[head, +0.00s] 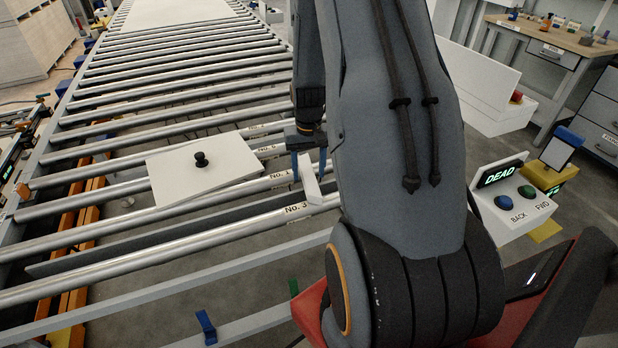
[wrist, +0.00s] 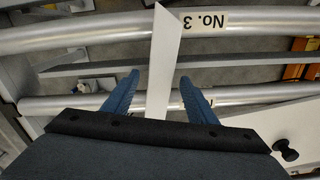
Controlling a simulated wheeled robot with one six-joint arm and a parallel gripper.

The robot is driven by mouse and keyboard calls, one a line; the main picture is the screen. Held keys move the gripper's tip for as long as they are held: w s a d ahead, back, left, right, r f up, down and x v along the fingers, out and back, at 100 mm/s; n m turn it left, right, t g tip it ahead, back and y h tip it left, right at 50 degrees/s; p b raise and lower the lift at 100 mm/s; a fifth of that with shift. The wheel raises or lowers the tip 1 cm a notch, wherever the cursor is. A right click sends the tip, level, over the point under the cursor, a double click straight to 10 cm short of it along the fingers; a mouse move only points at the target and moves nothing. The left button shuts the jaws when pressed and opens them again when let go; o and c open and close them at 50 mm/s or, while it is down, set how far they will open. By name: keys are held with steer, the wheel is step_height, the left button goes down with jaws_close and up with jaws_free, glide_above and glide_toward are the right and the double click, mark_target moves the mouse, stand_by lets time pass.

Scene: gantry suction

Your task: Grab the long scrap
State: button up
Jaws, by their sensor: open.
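A narrow white strip (wrist: 165,60) with a pointed end runs between my two blue fingers in the wrist view, with gaps on both sides. In the head view the white strip (head: 311,181) shows just below my gripper (head: 309,166). My gripper (wrist: 159,78) is open and not closed on anything. A long dark grey strip (head: 150,242) lies lengthwise between two rollers; it also crosses the wrist view (wrist: 230,58) beyond the fingertips. I cannot tell for sure which strip is the long scrap. My gripper body hides the near end of the white strip.
A white panel with a black knob (head: 201,159) lies on the rollers left of my gripper. The roller marked No. 3 (head: 220,225) is close to the fingers. A control box (head: 510,195) reading DEAD stands at right. Gaps between rollers open to the floor.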

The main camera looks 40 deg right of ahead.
steer(key=c, duration=1.3)
steer(key=shift+o, duration=0.2)
steer(key=shift+r, duration=0.2)
